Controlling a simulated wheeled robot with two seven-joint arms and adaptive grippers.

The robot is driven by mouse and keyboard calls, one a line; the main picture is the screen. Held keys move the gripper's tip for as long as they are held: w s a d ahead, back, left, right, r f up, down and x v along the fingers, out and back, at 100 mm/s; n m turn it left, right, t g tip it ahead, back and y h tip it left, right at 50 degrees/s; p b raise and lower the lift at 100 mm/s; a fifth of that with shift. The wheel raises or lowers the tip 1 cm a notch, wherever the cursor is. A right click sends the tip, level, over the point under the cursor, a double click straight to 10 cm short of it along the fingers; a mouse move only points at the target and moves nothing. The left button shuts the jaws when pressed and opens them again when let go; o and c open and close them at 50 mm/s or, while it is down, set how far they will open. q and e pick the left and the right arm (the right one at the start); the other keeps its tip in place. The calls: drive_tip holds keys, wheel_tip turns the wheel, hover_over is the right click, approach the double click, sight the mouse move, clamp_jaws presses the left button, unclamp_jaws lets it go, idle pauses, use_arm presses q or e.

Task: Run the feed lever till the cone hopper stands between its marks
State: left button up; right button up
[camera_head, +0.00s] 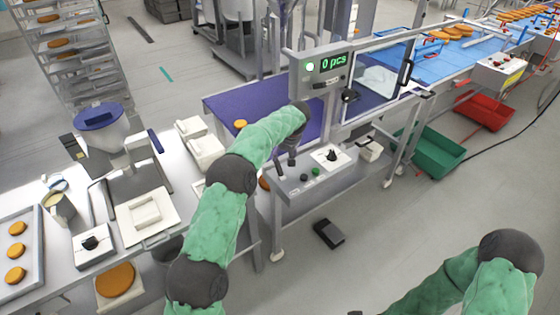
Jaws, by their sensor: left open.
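My left gripper (292,158) hangs below the dark wrist over the grey control console (316,186). It is small and dark, partly hidden by my arm; it seems empty, and I cannot tell whether it touches anything. A white box with a black lever or knob (331,155) sits on the console, right of the gripper. A similar box (90,243) stands on the left bench. The pale hopper with a blue lid (100,117) stands on that bench; I cannot tell whether it is the cone hopper. No marks or fill level are readable. My right forearm enters lower right, its gripper outside the picture.
A display (325,65) reads "0 pcs" above the purple belt (235,100). A tray (40,255) of orange rounds lies far left. Green (430,155) and red (484,111) crates and a black pedal (328,234) are on the floor. Floor at lower middle is clear.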

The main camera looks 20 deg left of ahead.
use_arm(q)
drive_tip(key=shift+v, duration=2)
drive_tip(key=shift+f, duration=0.1)
